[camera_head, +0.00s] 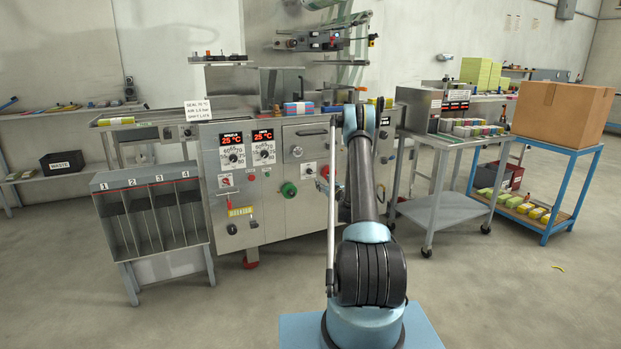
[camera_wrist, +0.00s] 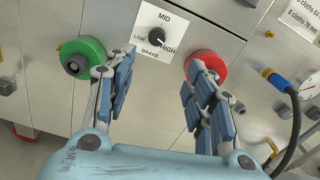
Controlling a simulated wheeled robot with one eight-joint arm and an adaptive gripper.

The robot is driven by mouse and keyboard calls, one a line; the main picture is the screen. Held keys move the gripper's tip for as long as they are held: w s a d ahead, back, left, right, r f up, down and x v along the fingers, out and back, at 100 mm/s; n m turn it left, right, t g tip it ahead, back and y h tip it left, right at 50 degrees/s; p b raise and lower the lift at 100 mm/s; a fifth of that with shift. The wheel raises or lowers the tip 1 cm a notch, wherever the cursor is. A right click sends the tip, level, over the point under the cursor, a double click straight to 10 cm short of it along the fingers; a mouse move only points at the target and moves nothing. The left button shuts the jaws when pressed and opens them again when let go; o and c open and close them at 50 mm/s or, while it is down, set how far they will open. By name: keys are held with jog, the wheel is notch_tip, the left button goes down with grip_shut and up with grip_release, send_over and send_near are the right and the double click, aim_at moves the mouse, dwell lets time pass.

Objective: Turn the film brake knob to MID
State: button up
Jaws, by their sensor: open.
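The film brake knob (camera_wrist: 156,35) is a small black dial on a white plate (camera_wrist: 148,18) marked LOW, MID, HIGH and BRAKE, at the top middle of the wrist view. Its pointer is too small to read surely. In the head view the brake plate (camera_head: 309,169) shows on the machine front, just left of my arm. My gripper (camera_wrist: 160,68) is open, with one finger either side of the picture's middle and nothing between them. The knob appears beyond the fingertips, between them and slightly above in the picture.
A green-ringed knob (camera_wrist: 82,58) lies left of the plate and a red-ringed one (camera_wrist: 208,66) right of it, both close to my fingers. A blue-collared plug with a black cable (camera_wrist: 292,90) is further right. A grey trolley (camera_head: 438,205) stands right of my arm.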

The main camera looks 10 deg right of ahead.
aim_at(310, 172)
jog(key=x, duration=1.5)
jog(key=shift+a, duration=0.25)
jog(key=shift+s, duration=0.1)
jog(key=c, duration=1.1)
